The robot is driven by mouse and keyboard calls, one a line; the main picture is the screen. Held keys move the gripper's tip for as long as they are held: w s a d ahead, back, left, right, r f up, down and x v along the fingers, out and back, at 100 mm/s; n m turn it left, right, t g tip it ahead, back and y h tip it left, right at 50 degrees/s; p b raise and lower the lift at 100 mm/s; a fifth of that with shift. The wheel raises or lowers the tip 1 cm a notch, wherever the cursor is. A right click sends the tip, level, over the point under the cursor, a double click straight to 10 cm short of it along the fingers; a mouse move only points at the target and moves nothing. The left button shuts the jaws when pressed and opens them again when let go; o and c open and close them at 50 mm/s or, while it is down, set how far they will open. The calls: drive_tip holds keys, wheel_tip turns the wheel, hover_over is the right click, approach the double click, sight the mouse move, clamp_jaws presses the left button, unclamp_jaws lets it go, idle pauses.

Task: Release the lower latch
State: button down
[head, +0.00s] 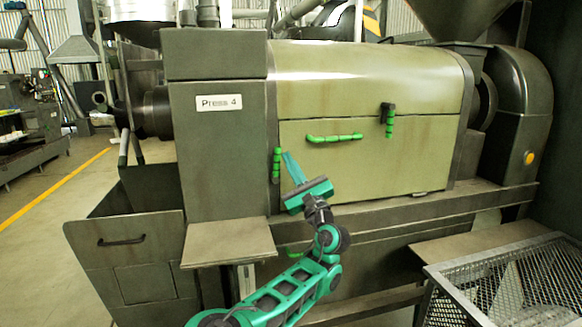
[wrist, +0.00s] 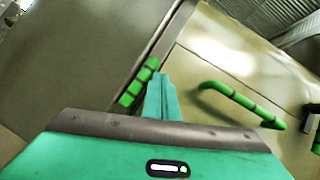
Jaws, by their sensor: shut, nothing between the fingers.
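The press (head: 365,90) has an olive side panel (head: 400,165) with a green horizontal bar handle (head: 334,138). A green upright latch (head: 277,165) sits at the panel's left edge, lower than the black-and-green latch (head: 389,120) at its upper edge. My gripper (head: 287,156) is shut and empty, its fingertips just right of the left-edge latch. In the wrist view my gripper (wrist: 161,80) points at the panel, with the segmented green latch (wrist: 138,83) close on its left and the bar handle (wrist: 242,103) on its right. I cannot tell whether the fingers touch the latch.
A flat metal shelf (head: 228,242) juts out below left of the panel. A beam (head: 400,212) runs under the panel. A mesh-topped frame (head: 510,285) stands at the lower right, and a grey bin (head: 130,250) at the left. Another green piece (head: 295,252) shows below the beam.

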idle(0.5)
drive_tip(key=v, duration=1)
drive_tip(key=shift+s+d+f, duration=0.15)
drive_tip(key=shift+s+f, duration=0.1)
idle(0.3)
drive_tip(key=x, duration=1)
drive_tip(key=shift+w+r, duration=0.2)
drive_tip(key=shift+w, duration=0.05)
idle(0.5)
